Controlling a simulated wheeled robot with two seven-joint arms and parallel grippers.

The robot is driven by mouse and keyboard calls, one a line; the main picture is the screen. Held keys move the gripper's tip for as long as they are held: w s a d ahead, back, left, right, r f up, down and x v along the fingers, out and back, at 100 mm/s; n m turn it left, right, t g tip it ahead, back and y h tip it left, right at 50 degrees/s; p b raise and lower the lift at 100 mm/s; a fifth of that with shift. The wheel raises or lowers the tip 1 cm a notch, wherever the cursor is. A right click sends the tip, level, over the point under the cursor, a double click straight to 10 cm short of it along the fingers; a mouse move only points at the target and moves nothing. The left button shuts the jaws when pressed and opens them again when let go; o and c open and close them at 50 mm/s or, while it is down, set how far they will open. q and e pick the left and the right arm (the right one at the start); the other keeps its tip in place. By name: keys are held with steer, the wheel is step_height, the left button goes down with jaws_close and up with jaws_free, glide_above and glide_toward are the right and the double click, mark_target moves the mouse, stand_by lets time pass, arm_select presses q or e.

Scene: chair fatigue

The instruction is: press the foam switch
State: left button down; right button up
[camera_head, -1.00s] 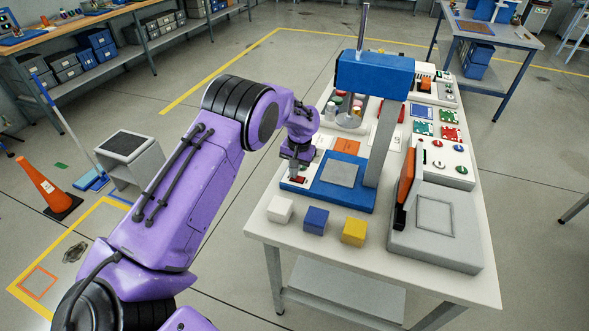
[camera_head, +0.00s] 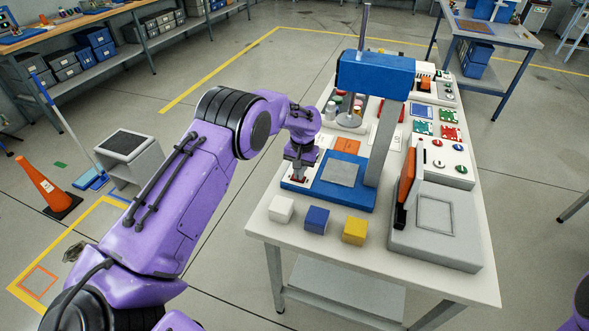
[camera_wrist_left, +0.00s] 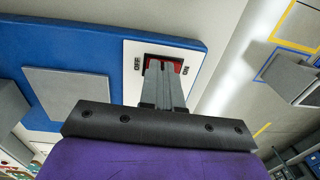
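The plate sits at the end of the blue base (camera_head: 330,194) of the foam press. My left gripper (camera_wrist_left: 166,66) has its two fingers together, with nothing seen between them. Its tips are over the rocker and hide its middle; I cannot tell whether they touch it. In the head view the left gripper (camera_head: 299,176) points down at the white plate. My right gripper is not seen.
On the white table, white (camera_head: 281,208), blue (camera_head: 316,219) and yellow (camera_head: 354,231) cubes lie in front of the press. The press's blue head (camera_head: 375,74) stands above its grey pad (camera_head: 341,173). A grey box with an orange lever (camera_head: 406,184) stands to the right.

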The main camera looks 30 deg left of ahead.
arm_select(q)
steer(key=shift+d, duration=0.15)
steer(key=shift+r, duration=0.2)
step_height(320, 180, up, 4)
steer(key=p, duration=0.5)
steer(key=shift+w+d+r, duration=0.1)
steer(key=shift+w+r, duration=0.05)
steer(key=shift+r, duration=0.1)
steer(key=shift+w+d+r+b, duration=0.15)
steer(key=shift+d+b, duration=0.1)
steer(key=shift+b, duration=0.6)
step_height(320, 180, up, 9)
steer(key=b, duration=0.2)
steer(key=shift+d, duration=0.45)
